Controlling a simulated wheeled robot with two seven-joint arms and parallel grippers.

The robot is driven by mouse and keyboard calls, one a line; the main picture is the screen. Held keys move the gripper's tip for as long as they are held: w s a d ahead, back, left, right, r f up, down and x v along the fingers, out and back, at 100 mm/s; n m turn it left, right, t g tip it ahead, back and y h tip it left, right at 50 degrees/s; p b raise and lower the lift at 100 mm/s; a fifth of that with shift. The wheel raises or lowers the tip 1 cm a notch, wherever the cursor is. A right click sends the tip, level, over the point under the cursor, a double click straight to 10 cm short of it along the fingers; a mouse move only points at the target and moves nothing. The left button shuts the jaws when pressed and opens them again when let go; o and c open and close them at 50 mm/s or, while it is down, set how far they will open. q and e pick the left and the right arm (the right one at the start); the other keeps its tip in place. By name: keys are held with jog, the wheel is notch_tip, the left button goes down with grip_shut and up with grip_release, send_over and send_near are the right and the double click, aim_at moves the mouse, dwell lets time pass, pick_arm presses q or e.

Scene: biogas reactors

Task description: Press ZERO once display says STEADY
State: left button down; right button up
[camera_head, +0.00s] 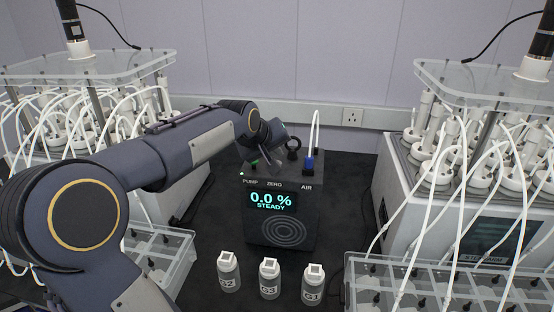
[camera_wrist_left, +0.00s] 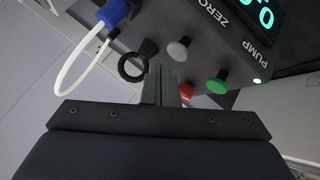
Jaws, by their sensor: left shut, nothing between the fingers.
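The dark analyser box (camera_head: 283,228) stands on the black mat in the head view. Its display (camera_head: 271,202) reads 0.0 % and STEADY. The labels PUMP, ZERO and AIR run along its front top edge. My left gripper (camera_head: 262,161) is over the box top and hides most of the buttons there. In the left wrist view my shut, empty fingers (camera_wrist_left: 160,72) point at the box top. The pale grey button (camera_wrist_left: 178,50) by the ZERO label is just beyond their tips. I cannot tell whether they touch. My right gripper is out of view.
A green button (camera_wrist_left: 217,85), a red button (camera_wrist_left: 187,91) and a black ring (camera_wrist_left: 132,67) are near the fingers. A blue connector (camera_head: 308,164) carries a white tube. Bottles (camera_head: 269,280) stand in front. Reactor racks with tubes flank both sides.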

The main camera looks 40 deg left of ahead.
pick_arm(q)
notch_tip(320, 180, up, 5)
jog(key=p, duration=0.4)
dwell(0.3)
dwell(0.6)
